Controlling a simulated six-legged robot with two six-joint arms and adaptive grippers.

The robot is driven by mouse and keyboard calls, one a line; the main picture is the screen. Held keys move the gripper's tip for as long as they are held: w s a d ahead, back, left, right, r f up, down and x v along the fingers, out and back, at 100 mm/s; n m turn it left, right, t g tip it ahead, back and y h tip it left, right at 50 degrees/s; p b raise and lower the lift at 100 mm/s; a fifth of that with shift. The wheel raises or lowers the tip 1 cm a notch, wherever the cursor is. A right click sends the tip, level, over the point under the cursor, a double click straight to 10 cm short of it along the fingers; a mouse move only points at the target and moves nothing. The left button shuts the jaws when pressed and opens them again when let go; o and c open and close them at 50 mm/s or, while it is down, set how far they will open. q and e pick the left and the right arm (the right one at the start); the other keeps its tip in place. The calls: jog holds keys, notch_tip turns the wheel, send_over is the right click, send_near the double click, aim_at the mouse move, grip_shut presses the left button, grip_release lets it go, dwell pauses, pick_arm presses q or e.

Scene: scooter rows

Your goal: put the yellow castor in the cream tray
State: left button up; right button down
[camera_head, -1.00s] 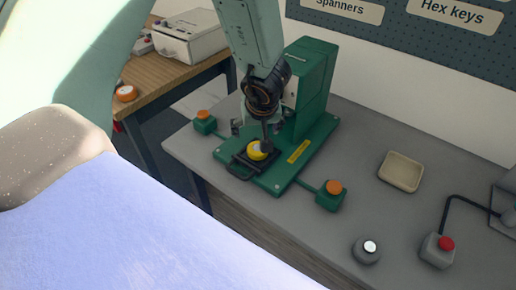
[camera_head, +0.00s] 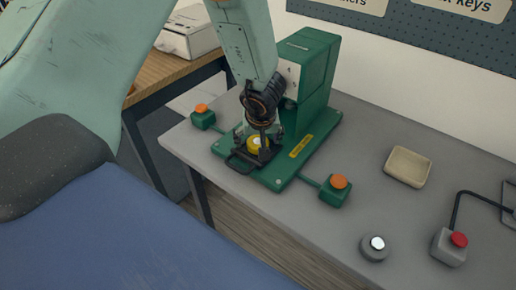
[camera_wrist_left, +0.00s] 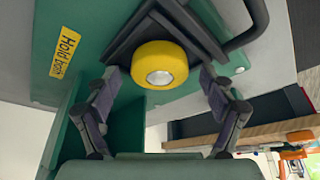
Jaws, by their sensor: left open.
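The yellow castor (camera_head: 256,142) sits on the dark holder of the green press, below my left gripper (camera_head: 262,138). In the left wrist view the yellow castor (camera_wrist_left: 160,65), with a silver centre, lies between the two open fingers of my left gripper (camera_wrist_left: 160,82). The fingers stand on either side of it; I cannot tell whether they touch it. The cream tray (camera_head: 407,167) lies empty on the grey bench to the right of the press. My right gripper is not in view.
The green press (camera_head: 310,75) stands behind the castor. Orange-topped green buttons (camera_head: 335,190) flank it. A grey button box with a red top (camera_head: 449,246) and a round grey knob (camera_head: 374,247) are at the right. Bench between press and tray is clear.

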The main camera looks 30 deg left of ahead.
aim_at(258, 140)
pick_arm(q)
jog(key=shift+w+a, duration=0.1)
jog(key=shift+w, duration=0.05)
jog(key=shift+s+r, duration=0.1)
jog(key=shift+s, duration=0.1)
jog(key=c, duration=0.4)
jog(key=shift+w, duration=0.1)
jog(key=c, duration=1.1)
jog(key=shift+o, duration=0.2)
jog(key=shift+r+p, duration=0.6)
jog(key=shift+p, duration=0.05)
notch_tip(258, 140, up, 17)
jog(key=p, duration=1.1)
jog(key=shift+f, duration=0.15)
